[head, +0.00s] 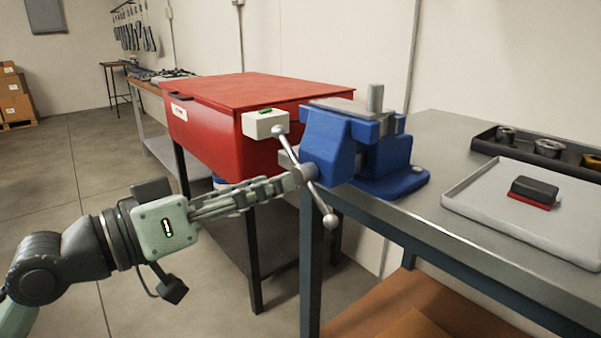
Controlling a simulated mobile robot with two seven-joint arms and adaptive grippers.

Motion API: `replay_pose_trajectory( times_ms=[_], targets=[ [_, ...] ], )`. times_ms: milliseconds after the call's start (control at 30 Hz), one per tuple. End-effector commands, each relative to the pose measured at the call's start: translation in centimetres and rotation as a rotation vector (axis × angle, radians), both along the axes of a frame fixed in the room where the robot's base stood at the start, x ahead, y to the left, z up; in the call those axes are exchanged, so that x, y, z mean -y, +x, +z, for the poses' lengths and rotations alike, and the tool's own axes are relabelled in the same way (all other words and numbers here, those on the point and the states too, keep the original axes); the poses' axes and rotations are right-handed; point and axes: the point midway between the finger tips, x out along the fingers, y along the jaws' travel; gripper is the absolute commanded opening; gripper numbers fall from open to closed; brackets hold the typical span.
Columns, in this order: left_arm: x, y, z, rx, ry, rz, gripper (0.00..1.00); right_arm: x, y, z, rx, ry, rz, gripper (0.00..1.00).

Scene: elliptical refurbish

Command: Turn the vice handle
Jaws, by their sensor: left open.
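The blue vice (333,146) is mounted on the near left corner of the metal workbench. A grey cylindrical part (375,99) stands upright at the vice's jaws. My left gripper (291,180) reaches in from the left, open, with its fingertips at the middle of the handle bar. I cannot tell whether they touch the bar. My right gripper is not in view.
On the workbench (437,147), a grey tray (490,205) holds a black and red block (534,192). A black tray (485,144) holds several parts.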

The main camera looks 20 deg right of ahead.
Motion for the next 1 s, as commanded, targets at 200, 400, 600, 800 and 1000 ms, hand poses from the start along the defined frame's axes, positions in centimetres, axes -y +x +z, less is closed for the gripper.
replay_pose_trajectory(
  times_ms=[200,400,600,800,1000],
  targets=[
    [3.5,1.2,0.2,-0.001,-0.002,-0.001,0.46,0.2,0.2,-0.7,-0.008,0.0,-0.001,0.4],
    [5.0,1.8,0.0,0.0,0.0,0.001,0.46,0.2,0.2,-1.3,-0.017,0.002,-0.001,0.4],
    [5.2,1.9,0.0,0.001,0.001,0.002,0.46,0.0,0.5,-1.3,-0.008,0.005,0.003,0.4],
    [5.2,1.9,0.0,0.0,0.001,0.002,0.32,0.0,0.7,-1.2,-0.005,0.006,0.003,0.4],
    [5.2,1.9,0.0,0.0,0.001,0.002,0.07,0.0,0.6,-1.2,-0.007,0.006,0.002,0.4]
  ],
)
